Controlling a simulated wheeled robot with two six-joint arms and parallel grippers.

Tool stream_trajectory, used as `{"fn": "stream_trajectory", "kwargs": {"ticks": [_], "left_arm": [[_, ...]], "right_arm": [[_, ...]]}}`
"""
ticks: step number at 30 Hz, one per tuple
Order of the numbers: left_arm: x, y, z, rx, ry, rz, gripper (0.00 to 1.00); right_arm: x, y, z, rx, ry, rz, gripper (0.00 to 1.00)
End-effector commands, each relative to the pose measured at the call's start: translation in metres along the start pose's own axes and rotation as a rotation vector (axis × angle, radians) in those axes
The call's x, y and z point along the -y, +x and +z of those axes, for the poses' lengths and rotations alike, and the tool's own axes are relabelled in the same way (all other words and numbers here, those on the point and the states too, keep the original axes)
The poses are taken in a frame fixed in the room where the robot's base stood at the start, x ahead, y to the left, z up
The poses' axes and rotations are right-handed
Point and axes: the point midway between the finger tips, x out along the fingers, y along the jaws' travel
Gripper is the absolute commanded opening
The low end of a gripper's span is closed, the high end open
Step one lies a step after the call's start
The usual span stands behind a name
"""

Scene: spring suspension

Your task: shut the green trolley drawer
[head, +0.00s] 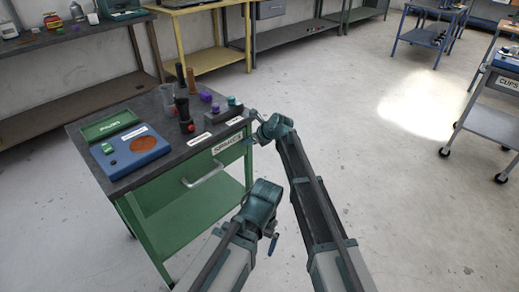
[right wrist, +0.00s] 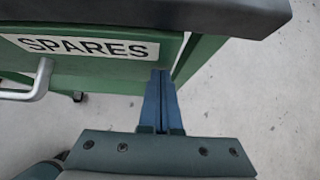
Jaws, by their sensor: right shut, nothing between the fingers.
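The green trolley (head: 168,222) stands left of centre, with a dark top. Its drawer front (head: 170,178) carries a SPARES label and a pale bar handle (head: 204,175). In the right wrist view the drawer front (right wrist: 110,74) lies just under the top's edge; I cannot tell whether a small gap stays behind it. My right gripper (head: 252,117) is at the trolley's right front corner. Its blue fingers (right wrist: 161,76) are shut and empty, with tips at the right end of the drawer front; contact is unclear. My left gripper (head: 273,243) hangs in front of the trolley, its fingers mostly hidden.
The trolley top holds a blue tray (head: 150,155), a green tray (head: 108,124), a grey block (head: 226,115) and several dark cylinders. A yellow bench (head: 210,60) stands behind. Another trolley (head: 495,124) is at the right. The floor between is clear.

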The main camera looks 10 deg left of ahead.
Motion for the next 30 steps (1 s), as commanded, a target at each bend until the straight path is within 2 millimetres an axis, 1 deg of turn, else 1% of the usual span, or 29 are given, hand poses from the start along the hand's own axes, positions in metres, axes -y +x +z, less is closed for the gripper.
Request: {"fn": "stream_trajectory", "kwargs": {"ticks": [1,3,7,12,25,28,30], "left_arm": [[0.0,0.0,0.0,0.0,0.0,0.0,1.0],[0.0,0.0,0.0,0.0,0.0,0.0,1.0],[0.0,0.0,0.0,0.0,0.0,0.0,1.0],[0.0,0.0,0.0,0.0,0.0,0.0,1.0],[0.0,0.0,0.0,0.0,0.0,0.0,1.0],[0.0,0.0,0.0,0.0,0.0,0.0,1.0],[0.0,0.0,0.0,0.0,0.0,0.0,1.0]], "right_arm": [[0.002,0.007,0.007,0.0,-0.001,0.0,0.0],[0.001,0.013,0.013,0.0,-0.001,0.0,0.0],[0.0,0.02,0.02,0.0,-0.001,0.001,0.0],[0.0,0.024,0.024,0.001,0.0,0.0,0.0],[0.0,0.026,0.027,0.006,0.001,0.0,0.0],[0.001,0.022,0.024,0.006,0.002,0.0,0.0],[0.002,0.016,0.017,0.005,0.001,0.0,0.0]]}}
